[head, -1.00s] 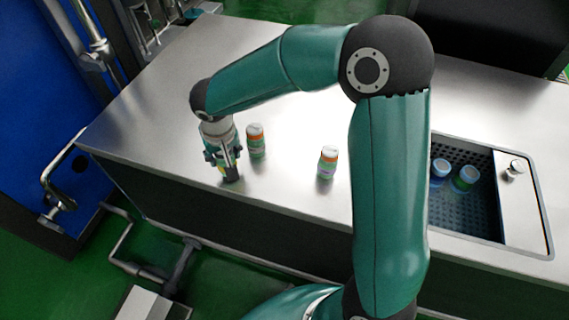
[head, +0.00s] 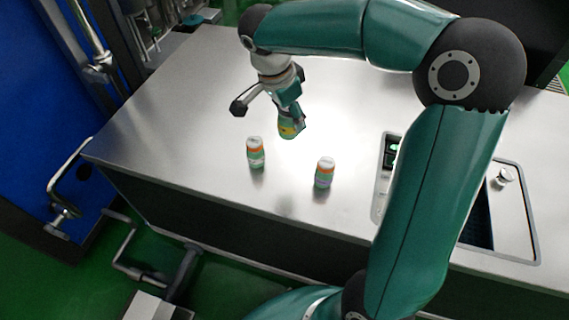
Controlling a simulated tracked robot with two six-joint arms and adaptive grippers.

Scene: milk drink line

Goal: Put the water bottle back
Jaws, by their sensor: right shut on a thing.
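My right gripper (head: 287,112) is shut on a bottle (head: 289,130) with a yellow and green lower part, above the steel counter. The fingers cover its upper part, so I cannot tell which drink it is. Two small bottles stand upright on the counter in front of it: the left bottle (head: 255,153) and the right bottle (head: 325,173), each with a white cap, an orange band and green below. My left gripper is not in view.
The steel counter (head: 190,110) has free room left and behind the bottles. A sunken basin (head: 520,230) lies at right, mostly hidden by my right arm. A blue cabinet (head: 40,130) with bent pipes stands at left.

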